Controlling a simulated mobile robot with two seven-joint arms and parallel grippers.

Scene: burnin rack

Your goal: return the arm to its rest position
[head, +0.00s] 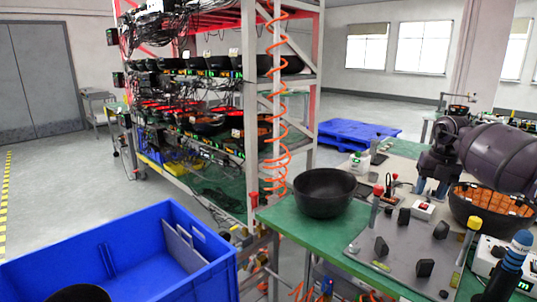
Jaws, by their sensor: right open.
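My right arm comes in from the right edge over the green workbench (285,222). My right gripper (432,188) points down at the back of the bench, beside a dark bowl with orange contents (490,208). Its jaws are small in the picture; it looks open, and I see nothing held in it. An empty-looking black bowl (325,192) stands on the bench's left corner, apart from the gripper. My left gripper is not in view.
A grey fixture plate (405,272) with several black blocks lies on the bench front. A blue crate (130,262) stands at lower left. A rack (250,120) with wired bowls stands behind, with a coiled orange hose (275,100). A blue pallet (345,133) lies on open floor.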

